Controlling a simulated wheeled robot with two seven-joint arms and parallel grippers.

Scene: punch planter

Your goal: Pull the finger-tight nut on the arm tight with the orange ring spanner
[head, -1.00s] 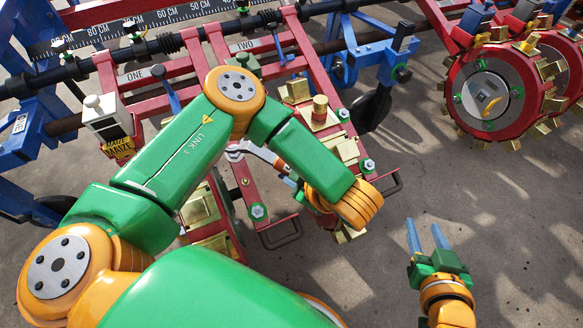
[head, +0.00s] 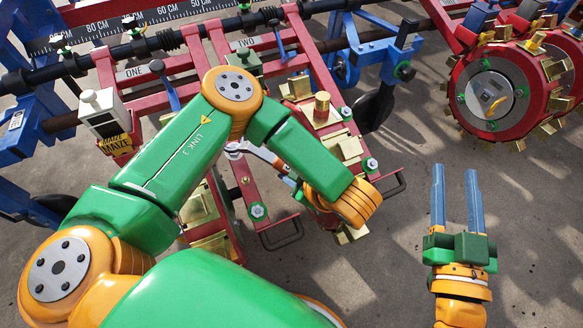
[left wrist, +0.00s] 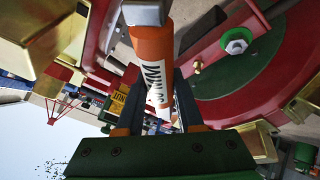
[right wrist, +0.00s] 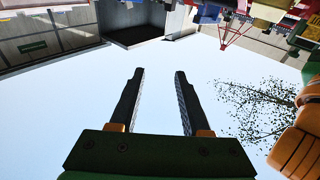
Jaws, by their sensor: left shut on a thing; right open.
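The orange spanner (left wrist: 152,50) has a grey metal end and lettering on its handle. In the left wrist view the handle lies between the fingers of my left gripper (left wrist: 158,85), which is shut on it. In the head view my left arm hides most of this gripper; the spanner's grey end (head: 236,150) shows beside the arm, over the red frame. I cannot tell whether its ring sits around a nut. A hex nut on a green washer (left wrist: 236,41) is at the upper right of the left wrist view. My right gripper (head: 455,171) is open and empty, over bare floor.
Red planter arms (head: 292,205) with gold blocks (head: 298,88) and loop handles crowd around my left arm. A red toothed wheel (head: 490,95) stands at the upper right. Another nut (head: 258,211) sits on the lower red arm. Floor (head: 535,230) is clear at the right.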

